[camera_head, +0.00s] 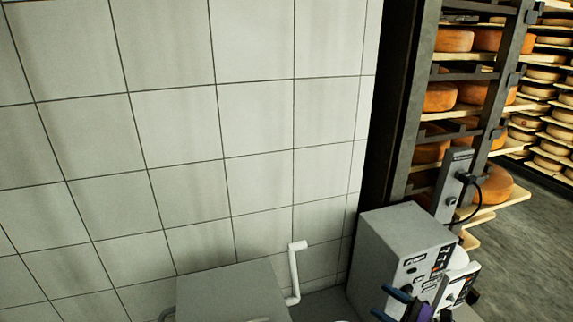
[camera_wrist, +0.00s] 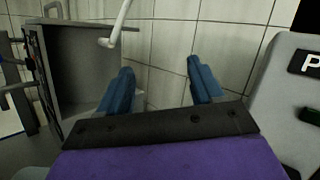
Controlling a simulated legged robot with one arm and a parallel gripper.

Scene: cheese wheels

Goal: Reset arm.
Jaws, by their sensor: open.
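My gripper (camera_wrist: 163,85) is open in the wrist view. Its two blue fingers stand apart with nothing between them, and tiled wall shows in the gap. In the head view, part of my gripper (camera_head: 392,304) shows at the bottom right, with blue fingers and a purple body. It appears in front of a grey box-shaped unit (camera_head: 385,240), and I cannot tell how far apart they are. The rest of my arm is mostly cut off or hard to make out.
A white bent pipe or handle (camera_head: 294,272) rises beside a grey box top (camera_head: 228,292). An open grey box (camera_wrist: 80,62) is left of my fingers. A tiled wall (camera_head: 180,130) stands behind. Racks of cheese wheels (camera_head: 440,97) are at right, beside open floor (camera_head: 530,245).

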